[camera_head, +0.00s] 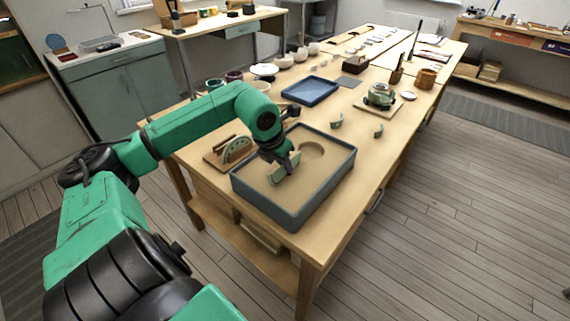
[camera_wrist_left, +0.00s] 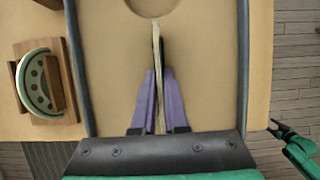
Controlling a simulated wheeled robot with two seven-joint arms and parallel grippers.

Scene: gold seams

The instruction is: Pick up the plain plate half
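The plain plate half (camera_head: 285,167) is pale green and stands upright on its edge at the sand tray (camera_head: 322,203). My left gripper (camera_head: 283,163) is over the tray with the plate half between its fingers. In the left wrist view the plate half (camera_wrist_left: 156,65) shows edge-on as a thin pale strip, with the purple fingers (camera_wrist_left: 158,100) closed against both sides. I cannot tell whether its lower edge touches the sand.
Left of the tray, a green plate half with holes (camera_head: 236,149) stands in a wooden holder (camera_head: 217,158). The sand has a round hollow (camera_head: 311,149). Two small green shards (camera_head: 337,121), a blue tray (camera_head: 310,90) and a green pot (camera_head: 379,95) lie beyond on the table.

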